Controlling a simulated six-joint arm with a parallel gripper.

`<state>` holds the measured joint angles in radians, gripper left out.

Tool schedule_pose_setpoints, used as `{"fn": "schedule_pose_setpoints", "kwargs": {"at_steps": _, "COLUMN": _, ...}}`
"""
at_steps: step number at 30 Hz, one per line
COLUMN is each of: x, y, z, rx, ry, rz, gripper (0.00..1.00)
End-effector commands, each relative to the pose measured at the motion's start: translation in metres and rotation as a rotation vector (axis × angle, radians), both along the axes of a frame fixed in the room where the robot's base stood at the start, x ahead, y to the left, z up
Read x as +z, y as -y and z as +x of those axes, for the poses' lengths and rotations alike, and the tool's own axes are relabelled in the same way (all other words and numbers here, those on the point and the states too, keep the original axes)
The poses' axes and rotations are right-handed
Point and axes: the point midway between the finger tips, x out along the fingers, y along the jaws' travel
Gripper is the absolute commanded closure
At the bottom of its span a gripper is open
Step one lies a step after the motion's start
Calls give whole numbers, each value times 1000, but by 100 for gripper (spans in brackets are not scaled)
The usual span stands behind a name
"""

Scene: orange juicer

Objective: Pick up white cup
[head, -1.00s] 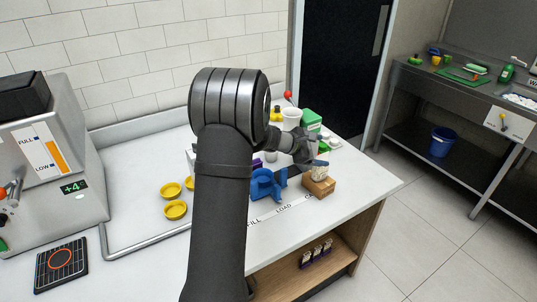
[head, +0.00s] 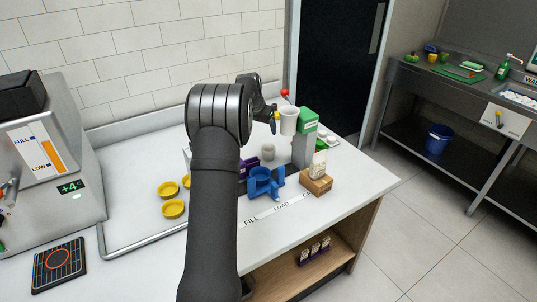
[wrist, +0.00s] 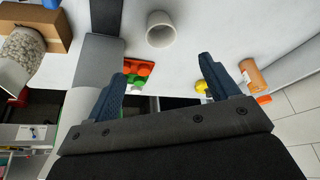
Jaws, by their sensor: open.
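A small white cup (head: 268,152) stands upright on the counter, left of the grey post, in the head view. The wrist view appears to show this cup (wrist: 160,28) just beyond the fingertips, centred between them and apart from both. My gripper (head: 275,122) hangs above and behind it in the head view, partly hidden by my arm. In the wrist view my gripper (wrist: 162,68) is open with nothing between its blue fingers. A larger white cup-shaped container (head: 289,120) is beside the gripper at the post.
A blue holder (head: 264,183) stands in front of the small cup. A cardboard box (head: 316,184) with a pale container is at the right.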

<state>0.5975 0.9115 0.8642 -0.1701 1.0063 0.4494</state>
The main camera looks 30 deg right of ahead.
Motion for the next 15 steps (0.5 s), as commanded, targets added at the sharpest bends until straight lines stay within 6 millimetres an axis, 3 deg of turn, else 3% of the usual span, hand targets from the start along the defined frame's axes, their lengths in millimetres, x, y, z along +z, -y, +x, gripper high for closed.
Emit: {"fn": "schedule_pose_setpoints", "kwargs": {"at_steps": 15, "x": -91, "y": 31, "z": 21, "rx": -1, "ry": -1, "rz": 1, "gripper": 20}}
